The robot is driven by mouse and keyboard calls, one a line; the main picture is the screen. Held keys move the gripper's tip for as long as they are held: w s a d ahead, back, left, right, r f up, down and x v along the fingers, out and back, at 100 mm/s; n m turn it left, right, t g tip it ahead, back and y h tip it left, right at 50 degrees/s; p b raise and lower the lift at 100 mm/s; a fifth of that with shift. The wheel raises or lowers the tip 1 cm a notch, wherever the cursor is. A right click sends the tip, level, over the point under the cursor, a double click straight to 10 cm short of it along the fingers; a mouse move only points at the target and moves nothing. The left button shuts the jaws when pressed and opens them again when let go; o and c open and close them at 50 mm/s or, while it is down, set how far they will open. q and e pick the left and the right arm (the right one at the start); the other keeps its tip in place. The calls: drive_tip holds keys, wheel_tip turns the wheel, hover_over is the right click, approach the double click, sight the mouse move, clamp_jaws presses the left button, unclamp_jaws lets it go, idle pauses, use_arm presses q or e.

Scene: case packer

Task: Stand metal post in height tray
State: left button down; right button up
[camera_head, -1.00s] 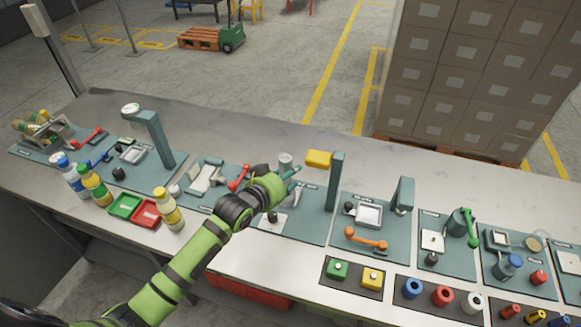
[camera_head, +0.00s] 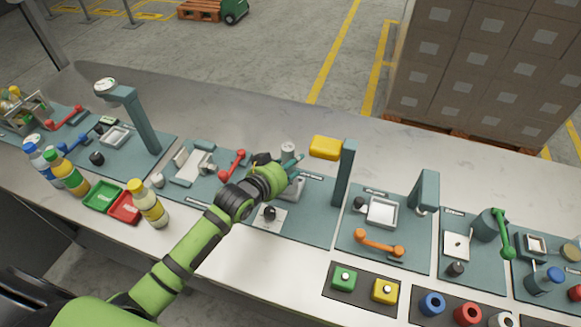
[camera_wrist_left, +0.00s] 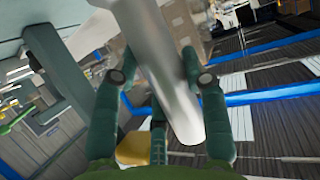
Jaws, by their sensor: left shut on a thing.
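The metal post (camera_head: 288,151) is a plain grey cylinder, standing roughly upright at my left gripper (camera_head: 284,174) in the head view. I cannot tell whether the post's lower end touches the tray. My right gripper is not in view.
The teal column (camera_head: 343,174) stands close to the right of the gripper. A red handle (camera_head: 232,164) is close on the left, and a black knob (camera_head: 269,213) is in front. Bottles (camera_head: 148,205) stand farther left. The counter behind (camera_head: 230,115) is clear.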

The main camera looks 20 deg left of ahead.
use_arm(q)
drive_tip(key=shift+r, duration=0.1)
drive_tip(key=c, duration=1)
unclamp_jaws()
drive_tip(key=shift+s, duration=0.15)
drive_tip(key=o, duration=0.3)
drive_tip(key=shift+o, duration=0.2)
drive_tip(key=shift+s, duration=0.15)
drive_tip(key=b+v, duration=0.1)
drive_tip(key=v, duration=1)
drive_tip(key=shift+s+r, duration=0.25)
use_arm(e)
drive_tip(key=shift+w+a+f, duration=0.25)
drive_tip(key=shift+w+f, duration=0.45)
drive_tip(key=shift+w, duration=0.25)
